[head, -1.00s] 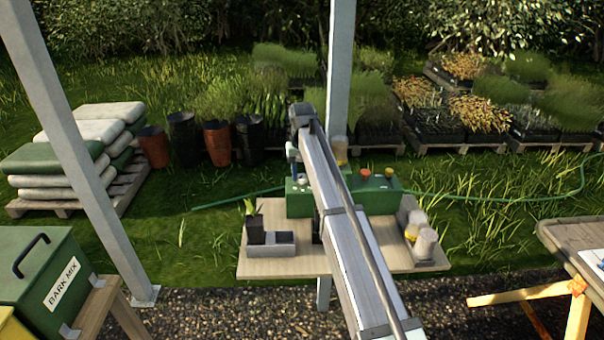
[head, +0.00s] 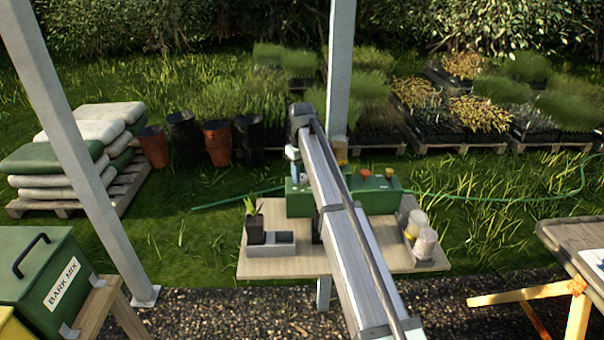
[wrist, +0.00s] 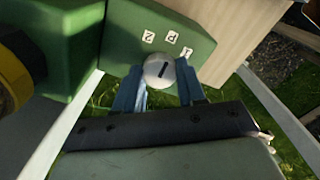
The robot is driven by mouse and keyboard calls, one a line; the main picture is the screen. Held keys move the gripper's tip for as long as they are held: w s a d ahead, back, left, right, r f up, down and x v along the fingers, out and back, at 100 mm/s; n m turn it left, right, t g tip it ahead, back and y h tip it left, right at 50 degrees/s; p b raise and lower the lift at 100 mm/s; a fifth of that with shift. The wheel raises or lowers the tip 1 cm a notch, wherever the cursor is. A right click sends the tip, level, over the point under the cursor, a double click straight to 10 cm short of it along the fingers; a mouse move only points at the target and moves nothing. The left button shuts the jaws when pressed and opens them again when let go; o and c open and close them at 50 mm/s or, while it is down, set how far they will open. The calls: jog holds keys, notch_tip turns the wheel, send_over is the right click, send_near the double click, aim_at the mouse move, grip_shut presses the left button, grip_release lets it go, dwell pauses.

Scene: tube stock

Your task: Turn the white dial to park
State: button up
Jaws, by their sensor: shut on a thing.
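The white dial (wrist: 158,71) is on the face of a green box (wrist: 128,32) in the wrist view. It is round with a short black mark, which runs nearly upright in the picture. Small white labels stand around it: one looks like 2, one like P (wrist: 171,31), and one at the right is partly unclear. My gripper (wrist: 160,75) has its blue fingers on both sides of the dial and is shut on it. In the head view the green box (head: 375,200) stands on a wooden table; my arm hides the dial and most of the gripper.
Red and yellow knobs top the green box. A grey post (head: 340,70) rises behind my arm.

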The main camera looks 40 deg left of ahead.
aim_at(302, 176)
jog(key=o, duration=1.1)
jog(key=shift+c, duration=0.2)
jog(key=shift+r, duration=0.1)
notch_tip(302, 176, up, 14)
jog(key=shift+d+f, duration=0.1)
jog(key=shift+f, duration=0.1)
